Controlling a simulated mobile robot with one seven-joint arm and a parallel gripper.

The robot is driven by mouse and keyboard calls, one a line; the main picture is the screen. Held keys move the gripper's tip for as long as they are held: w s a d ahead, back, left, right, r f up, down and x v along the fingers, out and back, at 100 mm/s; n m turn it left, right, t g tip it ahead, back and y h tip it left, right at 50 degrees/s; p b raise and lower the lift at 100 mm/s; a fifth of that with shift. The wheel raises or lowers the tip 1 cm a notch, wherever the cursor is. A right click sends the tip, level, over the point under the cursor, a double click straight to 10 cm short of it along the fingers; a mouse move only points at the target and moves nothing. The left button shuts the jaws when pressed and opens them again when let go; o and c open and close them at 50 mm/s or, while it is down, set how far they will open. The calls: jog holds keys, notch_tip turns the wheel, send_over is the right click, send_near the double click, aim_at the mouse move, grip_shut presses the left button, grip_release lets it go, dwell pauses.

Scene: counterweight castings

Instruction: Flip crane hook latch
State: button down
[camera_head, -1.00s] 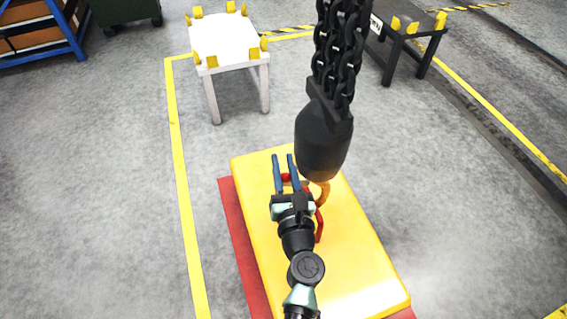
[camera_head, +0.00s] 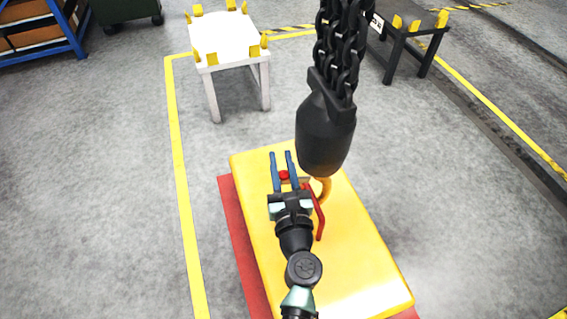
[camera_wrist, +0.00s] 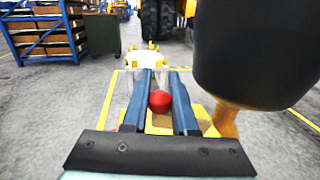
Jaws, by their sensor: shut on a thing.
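The black hook block (camera_head: 325,135) hangs from heavy black chains over a yellow casting (camera_head: 350,265). Part of the orange-yellow hook (camera_head: 322,188) shows below the block; the rest is hidden. A bent red bar (camera_head: 319,218) stands beside the hook, to the right of my gripper. My gripper (camera_head: 282,160) is left of the hook, its two blue fingers pointing away from me. The fingers are shut on a red knob (camera_head: 284,175). In the wrist view the red knob (camera_wrist: 160,101) sits between the fingers, and the hook (camera_wrist: 225,119) is to the right under the block.
The casting lies on a red base (camera_head: 237,230). A white table (camera_head: 225,42) with yellow corner posts stands behind, and a dark table (camera_head: 405,30) at the back right. A blue shelf (camera_head: 45,35) is at the far left. The floor left of the casting is clear.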

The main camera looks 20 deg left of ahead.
notch_tip(320, 180, down, 10)
jog(key=n+y+b, duration=0.3)
jog(key=n+b, duration=1.6)
jog(key=b, duration=0.7)
jog(key=shift+w+d+r+y, duration=0.2)
jog(key=shift+w+d+y, duration=0.1)
jog(key=shift+y, duration=0.1)
jog(key=c, duration=1)
grip_release()
jog(key=p+v, duration=0.1)
jog(key=v, duration=1.2)
jog(key=shift+r, duration=0.1)
